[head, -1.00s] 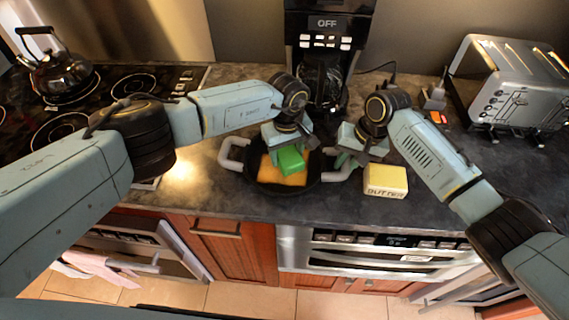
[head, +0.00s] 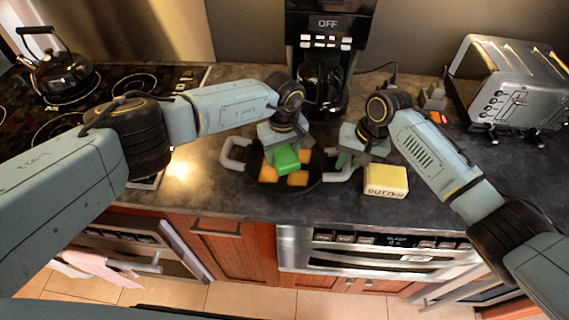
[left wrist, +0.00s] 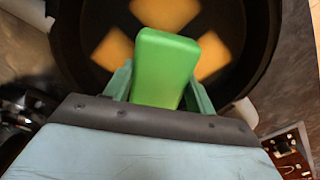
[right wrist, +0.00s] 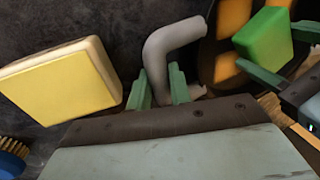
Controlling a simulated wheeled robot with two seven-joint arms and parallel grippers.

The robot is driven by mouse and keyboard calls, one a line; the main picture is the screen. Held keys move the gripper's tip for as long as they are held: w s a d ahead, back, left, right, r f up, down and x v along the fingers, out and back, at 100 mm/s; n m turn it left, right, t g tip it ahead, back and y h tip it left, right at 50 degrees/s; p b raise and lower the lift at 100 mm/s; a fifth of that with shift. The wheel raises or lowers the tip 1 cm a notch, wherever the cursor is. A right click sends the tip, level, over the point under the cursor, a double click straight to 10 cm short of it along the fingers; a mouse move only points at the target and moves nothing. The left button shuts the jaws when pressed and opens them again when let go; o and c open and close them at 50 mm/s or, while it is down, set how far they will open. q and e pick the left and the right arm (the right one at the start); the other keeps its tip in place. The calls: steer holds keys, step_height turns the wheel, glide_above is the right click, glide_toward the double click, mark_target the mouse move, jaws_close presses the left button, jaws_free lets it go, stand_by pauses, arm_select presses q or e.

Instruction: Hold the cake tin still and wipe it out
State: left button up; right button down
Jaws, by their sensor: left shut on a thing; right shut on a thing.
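The cake tin (head: 258,185) is a dark round pan with grey loop handles on the counter in the head view. Several separate orange patches (head: 270,173) lie on its floor with dark gaps between them; they also show in the left wrist view (left wrist: 165,12). My left gripper (left wrist: 158,85) is shut on a green sponge (head: 287,160), held inside the tin over the patches. The sponge hides part of the floor; whether it touches cannot be told. My right gripper (right wrist: 160,85) is shut on the tin's right handle (right wrist: 172,42).
A yellow butter block (head: 385,181) sits right of the tin, close to my right gripper. A coffee maker (head: 323,70) stands behind, a toaster (head: 515,90) at the back right. A kettle (head: 60,75) stands on the stove at left. The counter's front edge is close to the tin.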

mark_target(292, 162)
arm_select(q)
steer(key=shift+s+d+r, duration=0.1)
steer(key=shift+d, duration=1.45)
steer(key=shift+r, duration=0.1)
steer(key=shift+r, duration=0.25)
steer(key=shift+s+a, duration=0.15)
steer(key=shift+s, duration=1.25)
steer(key=shift+f, duration=0.5)
steer(key=shift+a, duration=0.1)
